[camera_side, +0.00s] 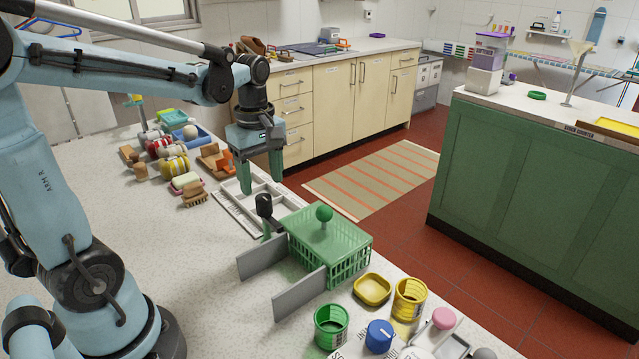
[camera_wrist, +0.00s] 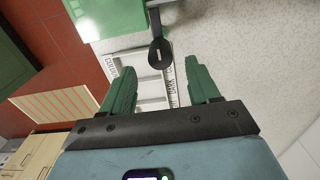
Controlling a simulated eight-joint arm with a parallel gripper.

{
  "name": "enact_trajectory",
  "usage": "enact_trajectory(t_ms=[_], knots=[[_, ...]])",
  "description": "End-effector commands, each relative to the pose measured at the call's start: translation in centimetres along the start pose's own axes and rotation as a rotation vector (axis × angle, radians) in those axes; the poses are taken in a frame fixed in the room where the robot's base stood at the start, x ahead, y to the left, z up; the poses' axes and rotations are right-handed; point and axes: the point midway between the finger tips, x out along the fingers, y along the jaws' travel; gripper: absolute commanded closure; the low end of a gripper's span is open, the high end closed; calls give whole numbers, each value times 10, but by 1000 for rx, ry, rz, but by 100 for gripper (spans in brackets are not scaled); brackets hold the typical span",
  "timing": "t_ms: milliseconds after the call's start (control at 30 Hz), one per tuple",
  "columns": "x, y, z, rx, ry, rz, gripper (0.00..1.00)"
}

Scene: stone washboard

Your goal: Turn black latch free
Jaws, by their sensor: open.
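The black latch (camera_side: 264,206) stands on a green post beside the near left corner of a green basket (camera_side: 345,262) with a green lid (camera_side: 308,222) and round knob. In the wrist view the latch (camera_wrist: 160,50) shows ahead of my fingertips, roughly centred between them, with its narrow arm pointing up in the picture. My gripper (camera_side: 260,184) has green fingers, points down and is open and empty. It is above and behind the latch, over the white divided tray, and apart from the latch. The latch's lower mount is partly hidden in the side view.
Two upright grey panels (camera_side: 262,257) stand left of the basket. The white divided tray (camera_side: 252,202) lies below my gripper. The counter's left middle is clear.

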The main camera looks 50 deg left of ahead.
Motion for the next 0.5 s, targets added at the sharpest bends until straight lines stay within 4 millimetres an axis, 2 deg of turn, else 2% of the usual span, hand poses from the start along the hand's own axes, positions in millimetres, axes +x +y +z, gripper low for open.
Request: enact_trajectory(t_ms=[300,500], knots=[[42,0,0,1,0,1,39],[56,0,0,1,0,1,39]])
